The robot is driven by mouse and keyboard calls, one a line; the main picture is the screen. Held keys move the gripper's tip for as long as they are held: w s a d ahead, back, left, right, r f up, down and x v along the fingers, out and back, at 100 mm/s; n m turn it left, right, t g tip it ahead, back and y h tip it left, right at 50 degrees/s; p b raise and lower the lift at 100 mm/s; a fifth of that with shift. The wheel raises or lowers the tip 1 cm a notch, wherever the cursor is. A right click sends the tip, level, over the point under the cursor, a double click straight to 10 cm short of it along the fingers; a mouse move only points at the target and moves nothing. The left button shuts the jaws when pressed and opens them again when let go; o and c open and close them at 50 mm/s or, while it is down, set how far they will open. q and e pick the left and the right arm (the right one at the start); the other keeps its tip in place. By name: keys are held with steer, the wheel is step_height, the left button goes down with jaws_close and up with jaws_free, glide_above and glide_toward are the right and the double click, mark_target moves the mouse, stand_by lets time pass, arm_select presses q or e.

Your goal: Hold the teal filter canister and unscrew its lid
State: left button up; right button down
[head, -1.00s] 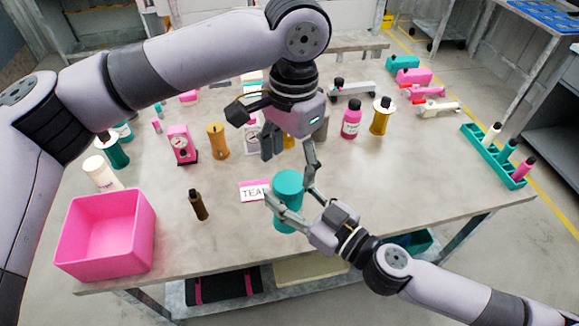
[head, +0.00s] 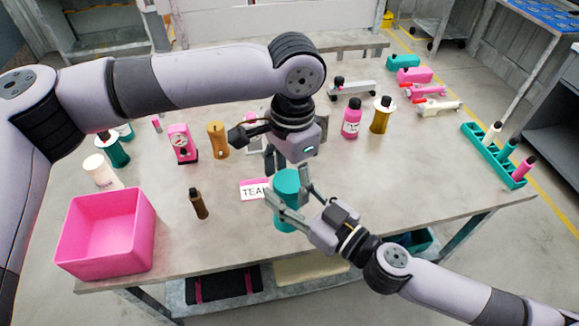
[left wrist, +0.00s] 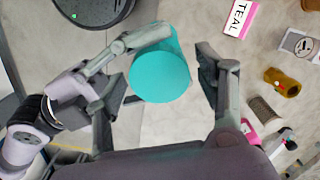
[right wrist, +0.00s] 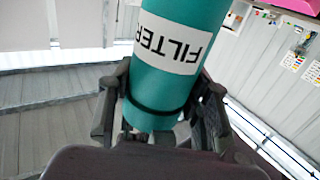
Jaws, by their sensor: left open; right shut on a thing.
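The teal filter canister (head: 286,212) stands upright near the front edge of the table, next to a card reading TEAL (head: 255,190). My right gripper (head: 290,206) is shut around the canister's body from the front right. In the right wrist view the canister (right wrist: 172,75) shows a white FILTER label, with the fingers on both sides of it. My left gripper (head: 284,166) is open, above and just behind the canister's top. In the left wrist view the round teal lid (left wrist: 160,76) lies between the spread fingers, nearer the left one. The seam under the lid is hard to make out.
A pink bin (head: 105,235) stands at the front left. A brown bottle (head: 198,204) stands between bin and canister. Behind are a pink gauge block (head: 182,143), an orange cylinder (head: 218,140) and a pink bottle (head: 351,118). A teal rack (head: 494,155) is at the right.

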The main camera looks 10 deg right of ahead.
arm_select(q)
steer(key=shift+c, duration=0.4)
steer(key=c, duration=1.1)
steer(key=n, duration=0.3)
steer(key=shift+w, duration=0.1)
steer(key=o, duration=1.2)
steer(key=shift+o, duration=0.2)
steer(key=shift+r, duration=0.1)
